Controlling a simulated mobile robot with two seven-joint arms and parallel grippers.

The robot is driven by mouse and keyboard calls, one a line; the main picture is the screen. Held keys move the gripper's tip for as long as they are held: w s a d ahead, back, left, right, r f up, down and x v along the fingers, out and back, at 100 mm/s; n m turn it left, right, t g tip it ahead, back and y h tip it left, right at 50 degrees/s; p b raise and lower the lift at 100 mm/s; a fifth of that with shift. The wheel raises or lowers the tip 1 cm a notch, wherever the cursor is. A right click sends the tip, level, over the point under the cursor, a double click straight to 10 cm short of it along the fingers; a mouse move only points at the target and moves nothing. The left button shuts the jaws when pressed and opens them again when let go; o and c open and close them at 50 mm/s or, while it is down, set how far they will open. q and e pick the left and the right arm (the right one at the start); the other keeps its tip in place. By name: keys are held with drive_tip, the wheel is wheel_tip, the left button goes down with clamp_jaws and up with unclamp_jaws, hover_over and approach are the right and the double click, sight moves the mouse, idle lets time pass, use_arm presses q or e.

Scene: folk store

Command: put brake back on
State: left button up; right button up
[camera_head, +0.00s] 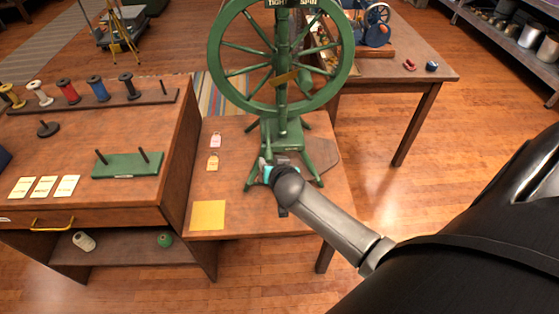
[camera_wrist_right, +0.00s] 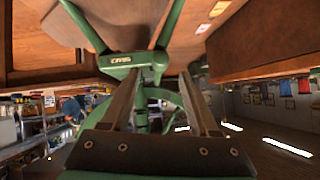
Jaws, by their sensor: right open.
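The green spinning wheel (camera_head: 281,103) stands upright on a wooden table, its wheel on a central post. A short yellow-brown bar (camera_head: 286,77) crosses the post inside the rim; I cannot tell whether it is the brake. My right gripper (camera_head: 266,168) is low in front of the wheel's green base, partly hidden by my own wrist. In the right wrist view its fingers (camera_wrist_right: 160,80) are spread apart, with nothing clearly held between them. The green base with a white label (camera_wrist_right: 122,60) lies just beyond them; I cannot tell if they touch. My left gripper is out of view.
The wheel's table holds a yellow square (camera_head: 208,215), a pink tag (camera_head: 215,140) and an orange tag (camera_head: 212,162). A desk at left carries a spool rack (camera_head: 150,98) and a green two-peg stand (camera_head: 127,165). Another table (camera_head: 430,60) stands behind at right.

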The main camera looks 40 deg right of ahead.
drive_tip(key=p+v, duration=0.2)
drive_tip(key=v, duration=0.7)
drive_tip(key=shift+s, duration=0.1)
idle(0.5)
drive_tip(key=s+a+f+n+g+y, duration=0.1)
drive_tip(key=s+a+f+n+g, duration=0.1)
drive_tip(key=s+f, duration=0.6)
drive_tip(key=s+a+f+n+g+y, duration=0.2)
drive_tip(key=s+a+f+n, duration=0.1)
drive_tip(key=f, duration=1)
drive_tip(key=s+a+f+n+g, duration=0.1)
drive_tip(key=s+f, duration=0.3)
drive_tip(key=s, duration=0.4)
drive_tip(key=s+a+f+n+g, duration=0.1)
drive_tip(key=s+f, duration=0.3)
drive_tip(key=s, duration=0.4)
drive_tip(key=s+a+f+n+g+y, duration=0.1)
drive_tip(key=s+f+n+g, duration=0.1)
drive_tip(key=s, duration=0.6)
wheel_tip(320, 180, down, 3)
drive_tip(key=shift+r+g, duration=0.2)
drive_tip(key=shift+g, duration=0.5)
drive_tip(key=shift+s, duration=0.1)
